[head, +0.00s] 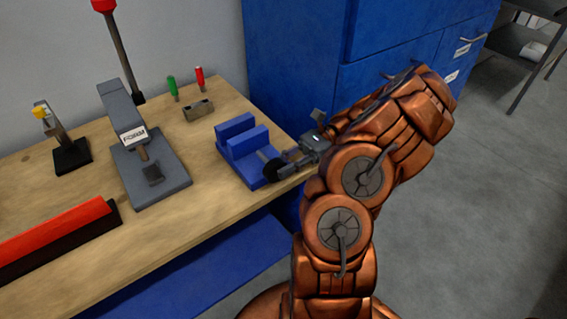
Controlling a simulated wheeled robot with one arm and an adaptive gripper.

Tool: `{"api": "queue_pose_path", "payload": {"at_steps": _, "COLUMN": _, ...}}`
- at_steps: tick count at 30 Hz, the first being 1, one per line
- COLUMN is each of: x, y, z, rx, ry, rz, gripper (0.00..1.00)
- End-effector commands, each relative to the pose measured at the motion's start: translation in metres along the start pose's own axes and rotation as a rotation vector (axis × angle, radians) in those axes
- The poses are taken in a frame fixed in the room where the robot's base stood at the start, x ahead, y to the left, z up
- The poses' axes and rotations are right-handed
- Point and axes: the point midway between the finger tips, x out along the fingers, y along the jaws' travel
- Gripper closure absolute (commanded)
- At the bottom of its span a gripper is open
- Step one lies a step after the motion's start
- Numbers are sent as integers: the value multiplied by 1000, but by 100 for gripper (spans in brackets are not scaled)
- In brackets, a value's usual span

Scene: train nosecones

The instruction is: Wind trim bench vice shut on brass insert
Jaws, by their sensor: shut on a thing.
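The blue bench vice (236,137) sits near the right end of the wooden bench, with two upright blue jaws and a gap between them. A dark round handle (271,171) shows at its front right side. My gripper (281,170) reaches in from the right at the handle and is shut on it; the fingers partly cover it, so the exact grip is hard to see. I cannot make out a brass insert between the jaws.
A grey press labelled FORM (160,182) stands left of the vice. Behind are a small metal block (198,110) and green and red-handled tools. A red bar (55,228) lies front left. Blue cabinets (300,60) stand behind the bench; grey floor lies right.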

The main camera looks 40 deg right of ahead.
Motion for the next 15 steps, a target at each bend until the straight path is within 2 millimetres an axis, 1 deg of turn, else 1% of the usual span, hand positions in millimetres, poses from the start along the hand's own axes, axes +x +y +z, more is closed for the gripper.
{"api": "queue_pose_path", "payload": {"at_steps": 14, "x": 0, "y": 0, "z": 0, "rx": 0, "ry": -13, "rz": 1, "gripper": 100}}
{"api": "queue_pose_path", "payload": {"at_steps": 15, "x": 0, "y": 0, "z": 0, "rx": 0, "ry": -13, "rz": 1, "gripper": 75}}
